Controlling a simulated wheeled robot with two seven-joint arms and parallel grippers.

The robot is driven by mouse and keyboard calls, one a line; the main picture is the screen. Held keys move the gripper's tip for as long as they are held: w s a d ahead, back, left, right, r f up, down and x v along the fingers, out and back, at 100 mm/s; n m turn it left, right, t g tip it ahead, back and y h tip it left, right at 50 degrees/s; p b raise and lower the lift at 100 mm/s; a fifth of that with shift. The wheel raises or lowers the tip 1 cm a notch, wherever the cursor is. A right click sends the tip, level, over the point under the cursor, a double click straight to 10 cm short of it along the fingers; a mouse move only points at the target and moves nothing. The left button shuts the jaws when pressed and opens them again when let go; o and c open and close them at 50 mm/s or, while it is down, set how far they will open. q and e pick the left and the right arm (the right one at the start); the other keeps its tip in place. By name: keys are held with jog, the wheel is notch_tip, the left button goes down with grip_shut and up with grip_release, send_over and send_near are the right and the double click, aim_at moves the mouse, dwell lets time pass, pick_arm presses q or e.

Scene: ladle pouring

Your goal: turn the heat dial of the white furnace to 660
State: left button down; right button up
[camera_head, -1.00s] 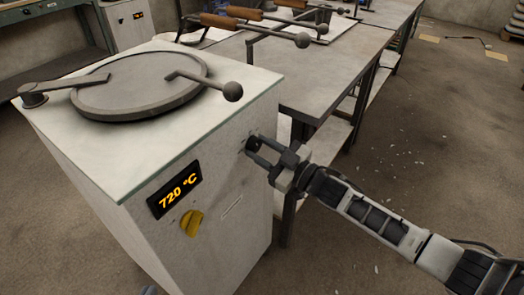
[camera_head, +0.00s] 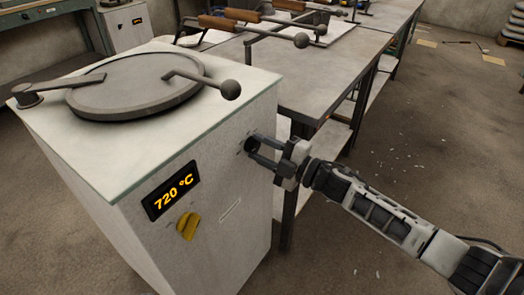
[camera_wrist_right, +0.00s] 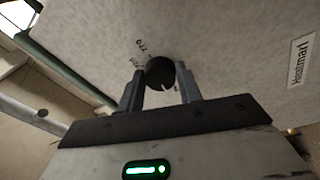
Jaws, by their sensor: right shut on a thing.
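The white furnace (camera_head: 120,190) stands at the left of the head view, with a round grey lid (camera_head: 135,85) on top. Its display (camera_head: 171,190) reads 720 °C in orange. A black round dial (camera_wrist_right: 160,72) on the furnace wall shows in the right wrist view, with small printed marks around it and a pale pointer line on its face. My right gripper (camera_head: 256,150) is shut on this dial, with one finger on each side of it. In the head view the fingers partly hide the dial. My left gripper is not in view.
A yellow knob (camera_head: 187,226) sits below the display. A ball-ended lever (camera_head: 229,89) lies over the lid. A metal table (camera_head: 310,85) with wooden-handled tools stands behind the furnace. The floor at the right (camera_head: 440,130) is mostly clear.

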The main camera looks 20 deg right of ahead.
jog(key=shift+n, duration=1)
jog(key=o, duration=1)
jog(key=shift+s+d, duration=0.1)
jog(key=shift+d, duration=0.05)
jog(key=v, duration=1.5)
jog(key=shift+s+d+r, duration=0.2)
jog(key=shift+s+d, duration=0.05)
